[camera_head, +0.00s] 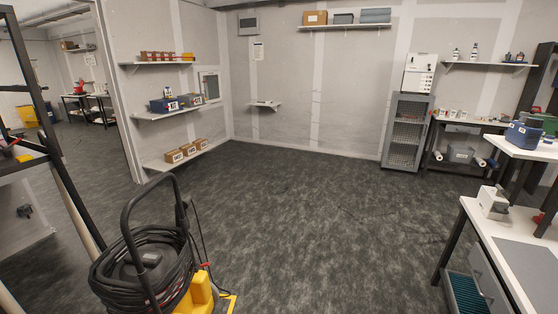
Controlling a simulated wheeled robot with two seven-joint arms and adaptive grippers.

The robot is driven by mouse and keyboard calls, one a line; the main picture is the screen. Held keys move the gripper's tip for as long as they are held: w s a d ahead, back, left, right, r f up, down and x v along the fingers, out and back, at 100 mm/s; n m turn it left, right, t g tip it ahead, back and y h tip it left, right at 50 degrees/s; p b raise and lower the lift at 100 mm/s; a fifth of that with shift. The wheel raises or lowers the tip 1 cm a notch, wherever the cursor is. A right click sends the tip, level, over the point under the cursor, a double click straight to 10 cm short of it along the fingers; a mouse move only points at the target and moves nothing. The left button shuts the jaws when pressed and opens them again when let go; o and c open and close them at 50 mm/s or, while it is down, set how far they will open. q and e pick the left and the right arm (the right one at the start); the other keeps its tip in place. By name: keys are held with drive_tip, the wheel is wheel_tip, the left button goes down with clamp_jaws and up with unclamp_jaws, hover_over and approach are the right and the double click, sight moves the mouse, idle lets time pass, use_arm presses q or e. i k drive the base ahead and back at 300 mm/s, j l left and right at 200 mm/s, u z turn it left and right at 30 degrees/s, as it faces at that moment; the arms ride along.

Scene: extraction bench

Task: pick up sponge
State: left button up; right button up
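I cannot make out a sponge for certain in the head view. A small yellow block (187,57) sits at the right end of the upper left wall shelf, but it is too small to tell what it is. Neither of my grippers is in view.
A black and yellow machine with coiled black hose (140,260) stands close at the lower left. A white-topped bench (505,240) is at the right, with a grey-white device (493,202) on it. A grey cabinet (407,133) stands at the back wall. The middle floor is clear.

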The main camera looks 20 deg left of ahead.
sight(19, 159)
drive_tip(key=i+z, duration=0.1)
drive_tip(key=i, duration=0.7)
drive_tip(key=i+u, duration=0.25)
drive_tip(key=i, duration=0.55)
drive_tip(key=i+l+u, duration=0.2)
drive_tip(key=i, duration=0.6)
drive_tip(key=i+u, duration=0.2)
drive_tip(key=i, duration=0.65)
drive_tip(key=i+u, duration=0.3)
drive_tip(key=i, duration=0.15)
drive_tip(key=i+u, duration=0.3)
drive_tip(key=i, duration=0.15)
drive_tip(key=i+u, duration=2.35)
drive_tip(key=i, duration=0.1)
